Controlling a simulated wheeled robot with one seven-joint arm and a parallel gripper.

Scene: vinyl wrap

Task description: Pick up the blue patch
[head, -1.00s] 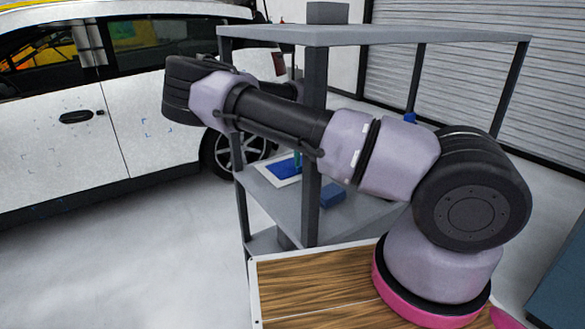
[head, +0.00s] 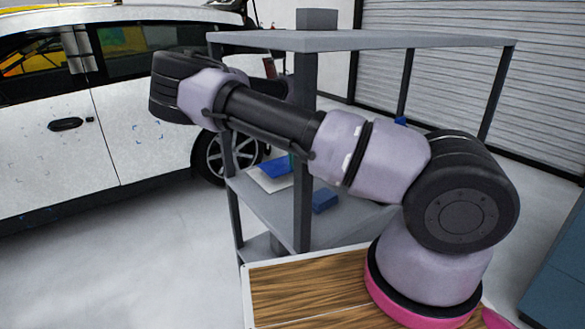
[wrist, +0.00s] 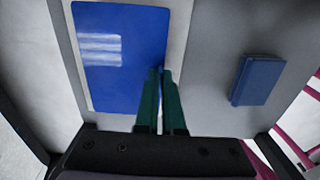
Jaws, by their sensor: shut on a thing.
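The blue patch (head: 273,169) is a flat, rectangular blue sheet above a white backing sheet (head: 267,184) on the rack's middle shelf. It looks raised off the backing at the far side. In the wrist view the patch (wrist: 122,60) fills the upper left, with a pale reflection on it. My gripper (wrist: 162,72) has green fingers close together, shut on the right edge of the patch. In the head view the fingers are mostly hidden behind the rack's post and my arm.
A small dark blue block (wrist: 258,80) lies on the shelf (head: 270,208) to the right of the patch. The grey rack's post (head: 302,150) and top shelf (head: 370,40) are close around my arm. A white car (head: 90,130) stands at left.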

